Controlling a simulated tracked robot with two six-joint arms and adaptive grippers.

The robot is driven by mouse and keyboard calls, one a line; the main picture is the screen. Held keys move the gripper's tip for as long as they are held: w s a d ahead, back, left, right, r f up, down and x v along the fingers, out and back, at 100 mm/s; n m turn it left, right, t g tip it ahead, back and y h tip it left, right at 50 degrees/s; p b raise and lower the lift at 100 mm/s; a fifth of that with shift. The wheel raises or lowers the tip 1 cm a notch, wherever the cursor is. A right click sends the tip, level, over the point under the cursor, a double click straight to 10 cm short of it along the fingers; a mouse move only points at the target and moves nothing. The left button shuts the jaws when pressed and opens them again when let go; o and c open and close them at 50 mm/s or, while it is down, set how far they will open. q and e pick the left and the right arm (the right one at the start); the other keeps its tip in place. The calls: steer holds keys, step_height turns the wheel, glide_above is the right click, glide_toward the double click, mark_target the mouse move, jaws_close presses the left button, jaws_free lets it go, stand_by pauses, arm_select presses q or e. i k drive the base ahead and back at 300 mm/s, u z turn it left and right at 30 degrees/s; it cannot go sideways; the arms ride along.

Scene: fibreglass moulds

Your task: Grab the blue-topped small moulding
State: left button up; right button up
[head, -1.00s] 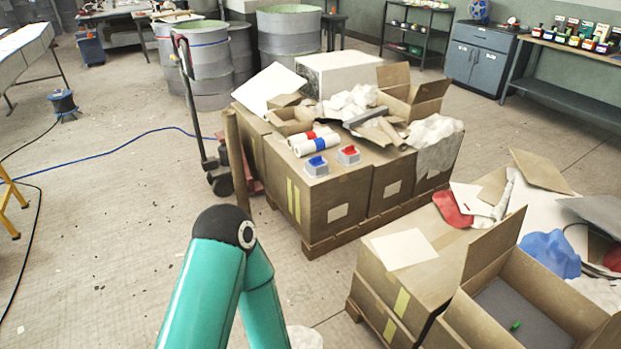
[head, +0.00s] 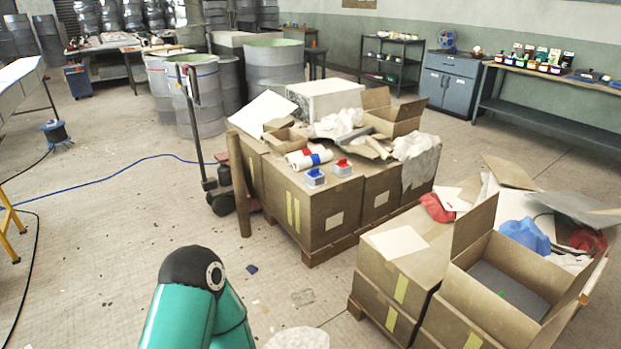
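The blue-topped small moulding (head: 314,177) sits on top of the far stack of cardboard boxes, near its front edge. It has a pale grey base and a blue top. A similar moulding with a red top (head: 342,167) stands just to its right, a small gap apart. A teal arm link of mine shows at the bottom, well in front of the boxes. Neither of my grippers is in view.
Rolls with red and blue bands (head: 309,157) lie behind the mouldings, with crumpled paper and open cartons beyond. A wooden post (head: 238,184) and a pallet truck (head: 207,150) stand left of the boxes. An open carton (head: 510,280) is at the lower right. Floor at left is mostly clear.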

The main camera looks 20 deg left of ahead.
mark_target(314, 179)
steer(key=u, duration=0.55)
steer(key=i, duration=1.4)
steer(key=u, duration=0.85)
steer(key=i, duration=1.7)
steer(key=z, duration=0.3)
